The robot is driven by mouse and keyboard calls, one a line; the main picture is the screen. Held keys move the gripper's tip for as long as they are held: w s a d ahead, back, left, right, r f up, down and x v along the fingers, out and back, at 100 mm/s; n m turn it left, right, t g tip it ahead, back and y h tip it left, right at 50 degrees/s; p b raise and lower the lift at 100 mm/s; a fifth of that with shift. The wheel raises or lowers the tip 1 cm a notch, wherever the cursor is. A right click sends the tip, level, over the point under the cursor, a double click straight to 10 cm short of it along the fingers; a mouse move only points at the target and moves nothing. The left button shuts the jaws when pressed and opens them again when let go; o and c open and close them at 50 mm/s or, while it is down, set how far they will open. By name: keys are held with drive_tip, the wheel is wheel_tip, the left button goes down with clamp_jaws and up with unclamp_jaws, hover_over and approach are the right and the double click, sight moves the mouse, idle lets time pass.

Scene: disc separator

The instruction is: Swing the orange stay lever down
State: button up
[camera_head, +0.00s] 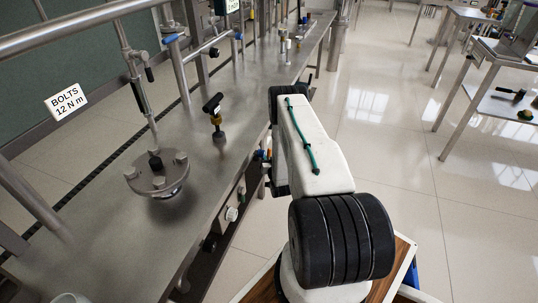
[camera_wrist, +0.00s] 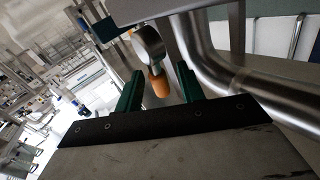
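In the wrist view an orange lever end (camera_wrist: 160,84) points toward me, below a round metal piece (camera_wrist: 150,42). I take it to be the stay lever. My gripper (camera_wrist: 160,70) has its two green fingers apart, one on each side of the orange end. A gap shows on both sides of it, so the fingers do not look closed on it. How deep the lever sits between them is hard to tell. In the head view my white arm hides the gripper; a small orange spot (camera_head: 268,153) shows beside the bench edge, too small to identify.
A thick bent metal pipe (camera_wrist: 215,65) runs close to the right finger in the wrist view. The steel bench (camera_head: 120,240) carries a bolted round flange (camera_head: 158,178) and a black-handled valve (camera_head: 216,118). Open floor (camera_head: 385,130) lies right of my arm.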

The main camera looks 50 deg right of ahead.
drive_tip(key=shift+w+d, duration=0.3)
drive_tip(key=shift+w, duration=0.1)
clamp_jaws()
drive_tip(key=shift+d, duration=0.1)
drive_tip(key=g+y, duration=0.1)
drive_tip(key=d+m+g, duration=0.1)
drive_tip(key=m+y, duration=0.1)
drive_tip(key=shift+w+d+f+g+y, duration=0.2)
drive_tip(key=shift+w+f+g+y, duration=0.1)
drive_tip(key=shift+f+g, duration=0.1)
drive_tip(key=shift+w+d+f+m+g+y, duration=0.1)
drive_tip(key=shift+d+f+m+g+y, duration=0.2)
drive_tip(key=shift+g+y, duration=0.35)
drive_tip(key=shift+d+f+m+g+y, duration=0.1)
drive_tip(key=shift+f+m+g+y, duration=0.3)
drive_tip(key=shift+y, duration=0.45)
